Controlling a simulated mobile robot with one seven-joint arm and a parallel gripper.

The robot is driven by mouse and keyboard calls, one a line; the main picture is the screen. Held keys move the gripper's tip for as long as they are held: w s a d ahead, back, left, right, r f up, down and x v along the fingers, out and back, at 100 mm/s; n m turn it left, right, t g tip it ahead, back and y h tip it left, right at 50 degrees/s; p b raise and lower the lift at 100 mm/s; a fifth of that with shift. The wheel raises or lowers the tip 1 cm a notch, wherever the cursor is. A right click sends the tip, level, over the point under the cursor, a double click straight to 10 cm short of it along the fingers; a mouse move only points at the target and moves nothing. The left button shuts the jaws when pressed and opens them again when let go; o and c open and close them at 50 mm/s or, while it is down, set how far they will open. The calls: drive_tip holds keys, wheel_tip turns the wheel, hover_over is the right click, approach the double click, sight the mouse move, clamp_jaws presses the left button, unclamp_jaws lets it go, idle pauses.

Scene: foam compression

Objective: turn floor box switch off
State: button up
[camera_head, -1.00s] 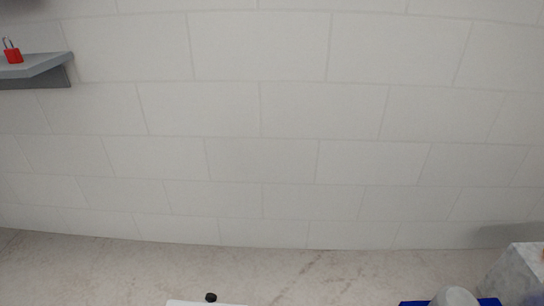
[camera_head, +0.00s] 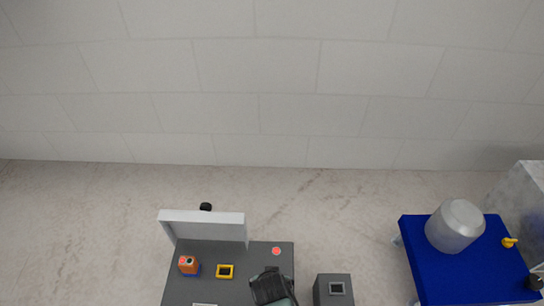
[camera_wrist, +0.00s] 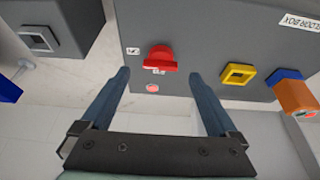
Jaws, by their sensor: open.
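The grey floor box (camera_head: 242,254) stands low in the head view, and its top face also fills the upper part of the wrist view (camera_wrist: 205,30). A red switch knob (camera_wrist: 161,59) sits on that face, with small label plates beside it. My gripper (camera_wrist: 162,76) is open and empty, and in the wrist view the knob shows between and beyond its fingertips. I cannot tell whether a finger touches it. In the head view my gripper (camera_head: 270,286) is over the box's right part and hides the knob.
The box carries a yellow-framed socket (camera_head: 225,271), an orange plug-like part (camera_head: 188,265) and a pinkish-red round spot (camera_head: 276,251). A white panel (camera_head: 205,225) stands behind. A smaller grey box (camera_head: 322,288) is to the right, then a blue table (camera_head: 420,262) with a grey canister (camera_head: 455,228).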

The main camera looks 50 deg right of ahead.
drive_tip(key=shift+b+x, duration=0.7)
drive_tip(key=shift+x, duration=0.7)
drive_tip(key=c, duration=1.4)
